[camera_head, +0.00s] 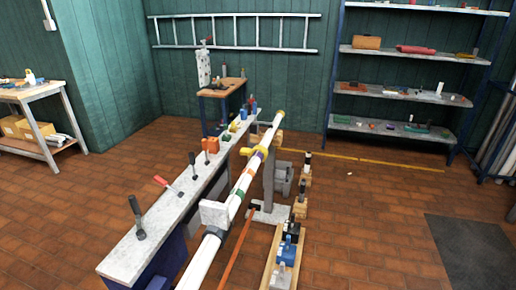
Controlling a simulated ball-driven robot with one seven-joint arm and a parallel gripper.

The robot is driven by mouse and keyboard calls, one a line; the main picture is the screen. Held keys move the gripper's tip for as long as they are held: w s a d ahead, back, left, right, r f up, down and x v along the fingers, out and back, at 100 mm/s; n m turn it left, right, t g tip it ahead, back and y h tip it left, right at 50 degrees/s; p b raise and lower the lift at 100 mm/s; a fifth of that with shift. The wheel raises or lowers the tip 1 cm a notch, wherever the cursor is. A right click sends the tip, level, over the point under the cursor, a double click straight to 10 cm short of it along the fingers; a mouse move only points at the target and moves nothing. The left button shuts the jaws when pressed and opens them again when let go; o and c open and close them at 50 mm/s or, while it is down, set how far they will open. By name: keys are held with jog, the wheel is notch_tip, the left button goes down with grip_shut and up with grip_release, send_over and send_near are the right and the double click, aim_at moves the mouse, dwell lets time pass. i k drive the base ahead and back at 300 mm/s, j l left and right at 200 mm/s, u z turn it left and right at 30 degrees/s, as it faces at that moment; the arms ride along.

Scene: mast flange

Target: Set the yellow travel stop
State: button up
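A long white mast (248,172) runs from the bottom edge up to the centre, over a grey upright stand. A yellow collar (263,151) sits around it in its far half, near a purple band. A second yellow piece (280,114) is at its far tip. I cannot tell which yellow piece is the travel stop. Green and orange bands show nearer me. A pale grey flange-like block (214,213) sits on the mast's near part. My gripper cannot be made out in this view.
A narrow grey bench (160,220) with several hand tools stands left of the mast. A wooden rail (285,262) with blue and dark fittings lies right. Shelves (400,92) stand at the back right. A dark mat (480,250) and open brick floor are at right.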

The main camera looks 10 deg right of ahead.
aim_at(245, 152)
jog(key=i+l, duration=0.15)
jog(key=l, duration=0.2)
jog(key=i+l+u, duration=0.1)
jog(key=i+l, duration=0.25)
jog(key=l, duration=0.3)
jog(key=i+l, duration=0.15)
jog(key=l, duration=0.2)
jog(key=i+l+u, duration=0.1)
jog(key=l, duration=0.25)
jog(key=i+l+u, duration=0.1)
jog(key=i+l, duration=0.4)
jog(key=i, duration=0.15)
jog(key=i+l+u, duration=0.15)
jog(key=i+l, duration=0.4)
jog(key=i, duration=0.1)
